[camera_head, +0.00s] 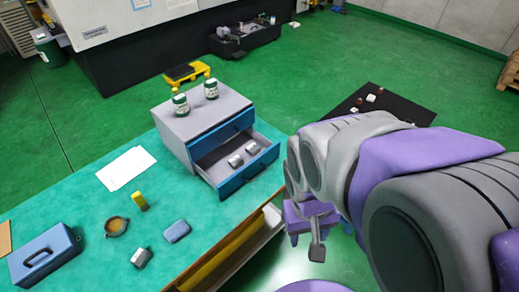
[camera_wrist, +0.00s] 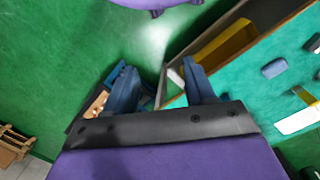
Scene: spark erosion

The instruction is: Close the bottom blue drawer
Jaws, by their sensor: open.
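A grey cabinet (camera_head: 175,128) with blue drawer fronts stands on the teal tabletop in the head view. The bottom blue drawer (camera_head: 248,174) is pulled out, and two small grey-white objects (camera_head: 236,160) lie inside it. The upper blue drawer (camera_head: 222,132) is shut. My gripper (camera_head: 308,225) is to the right of the open drawer front, beyond the table edge, apart from the drawer and empty. In the wrist view my gripper (camera_wrist: 162,88) has its two fingers spread over green floor and the table edge.
Two green-and-white jars (camera_head: 211,90) stand on the cabinet. The table holds a white sheet (camera_head: 126,168), a blue box (camera_head: 45,256), a yellow object (camera_head: 139,201), a round brown item (camera_head: 116,226) and a blue block (camera_head: 177,231). Green floor lies beyond the table.

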